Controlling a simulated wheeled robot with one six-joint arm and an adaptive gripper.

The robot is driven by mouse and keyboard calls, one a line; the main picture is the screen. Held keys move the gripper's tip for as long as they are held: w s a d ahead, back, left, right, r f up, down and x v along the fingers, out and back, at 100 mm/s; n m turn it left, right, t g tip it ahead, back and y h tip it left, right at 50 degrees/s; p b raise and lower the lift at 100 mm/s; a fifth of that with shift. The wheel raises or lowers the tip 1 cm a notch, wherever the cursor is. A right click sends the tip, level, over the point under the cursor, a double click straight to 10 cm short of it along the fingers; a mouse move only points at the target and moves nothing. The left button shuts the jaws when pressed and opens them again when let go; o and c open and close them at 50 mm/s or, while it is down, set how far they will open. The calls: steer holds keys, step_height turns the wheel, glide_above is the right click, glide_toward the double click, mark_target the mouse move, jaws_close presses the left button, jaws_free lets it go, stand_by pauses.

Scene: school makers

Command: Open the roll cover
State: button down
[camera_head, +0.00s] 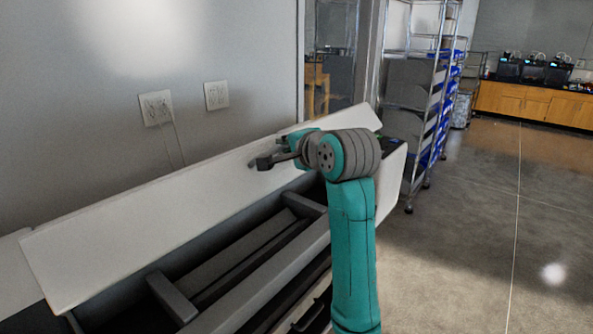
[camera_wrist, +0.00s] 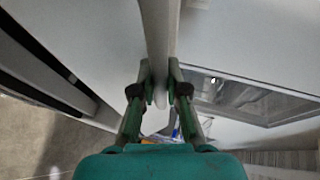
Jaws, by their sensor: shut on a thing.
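The roll cover (camera_head: 130,230) is a long white panel on the machine along the wall in the head view. It is tilted up, and the dark inside of the machine shows below it. In the wrist view, my gripper's green fingers (camera_wrist: 159,95) are shut on the edge of the roll cover (camera_wrist: 160,35), one finger on each side. The exact contact is partly hidden in the head view by my wrist.
The machine's open bay (camera_head: 240,260) has grey rails and blocks. A grey wall with two sockets (camera_head: 156,107) stands close behind the cover. A wire rack (camera_head: 410,95) with blue bins stands beyond the machine's far end. The floor (camera_head: 480,240) at the right is clear.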

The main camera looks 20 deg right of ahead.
steer(key=w+a+r, duration=0.1)
steer(key=w+r, duration=0.1)
steer(key=r, duration=0.1)
steer(key=w+a+r, duration=0.1)
steer(key=r, duration=0.1)
steer(key=shift+w+a+r, duration=0.25)
steer(key=shift+w+a, duration=0.05)
steer(key=shift+a, duration=0.05)
steer(key=w+a+r+n+g+h, duration=0.1)
steer(key=w+a+r+g, duration=0.3)
steer(key=w, duration=0.5)
steer(key=shift+w+a+r+h, duration=0.2)
steer(key=shift+a+r+h, duration=0.2)
steer(key=shift+a+r, duration=1.1)
steer(key=shift+d+r, duration=0.1)
steer(key=shift+d, duration=0.05)
steer(key=c, duration=1.2)
jaws_free()
steer(key=v, duration=1.2)
